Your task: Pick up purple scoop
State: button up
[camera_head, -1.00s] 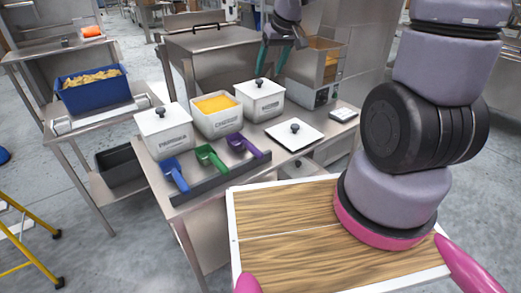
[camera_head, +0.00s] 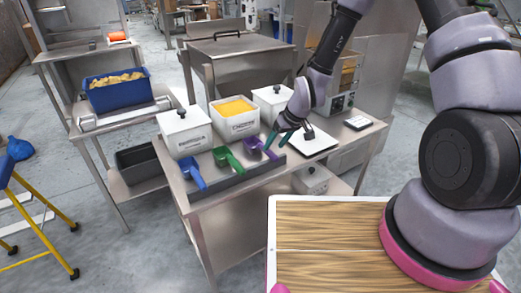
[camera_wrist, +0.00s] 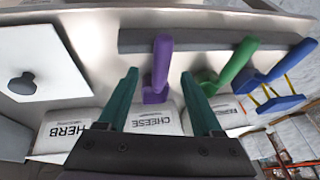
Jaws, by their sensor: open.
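The purple scoop (camera_head: 257,146) lies on the steel table with its handle on a dark grey rack strip, at the right end of the row of scoops. In the wrist view the purple scoop (camera_wrist: 158,68) stands between and beyond my two green fingers. My gripper (camera_head: 281,136) is open and empty, just right of the purple scoop in the head view. My gripper (camera_wrist: 163,88) has its fingers spread wide in the wrist view, apart from the scoop as far as I can see.
A green scoop (camera_head: 228,160) and a blue scoop (camera_head: 194,174) lie left of the purple one. White bins stand behind: a lidded one (camera_head: 186,131), CHEESE (camera_head: 236,119) and HERB (camera_wrist: 66,130). A white lid (camera_head: 318,145) with a black knob lies to the right.

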aim_at(270, 150)
jog(key=x, duration=0.5)
jog(key=shift+w+a+f, duration=0.15)
jog(key=shift+a+f, duration=0.1)
jog(key=shift+a, duration=0.05)
grip_shut()
